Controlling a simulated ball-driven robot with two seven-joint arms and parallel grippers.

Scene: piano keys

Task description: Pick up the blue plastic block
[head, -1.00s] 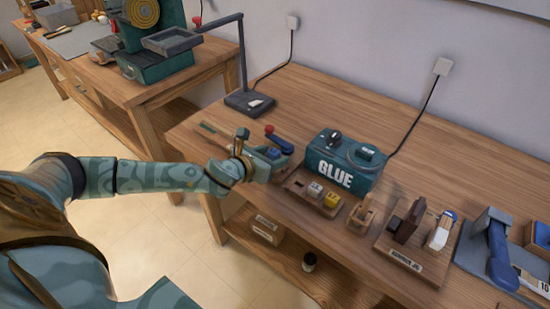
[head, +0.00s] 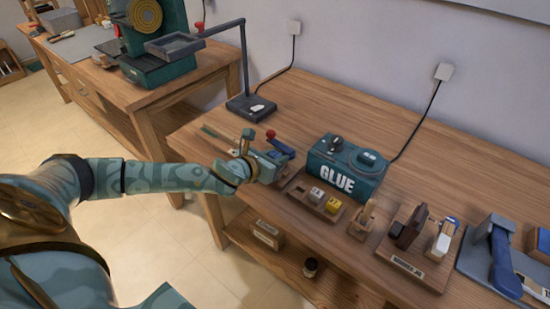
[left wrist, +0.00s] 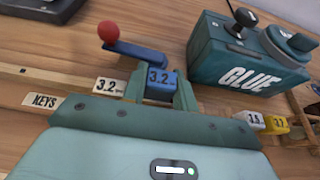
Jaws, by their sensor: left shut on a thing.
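The blue plastic block (left wrist: 162,82), marked 3.2, sits between the two fingers of my left gripper (left wrist: 160,92) in the left wrist view. The fingers are shut on it from both sides. In the head view my left gripper (head: 268,160) is at the front left of the workbench, left of the glue box. The block is not clear there, as the gripper covers it. I cannot tell whether the block still touches what is under it. My right gripper is not in view.
A blue lever with a red ball (left wrist: 108,31) is just beyond the block. The teal glue box (head: 345,165) stands to the right. In front of it, a wooden holder (head: 298,197) carries white and yellow blocks. Wooden fixtures (head: 405,235) stand further right.

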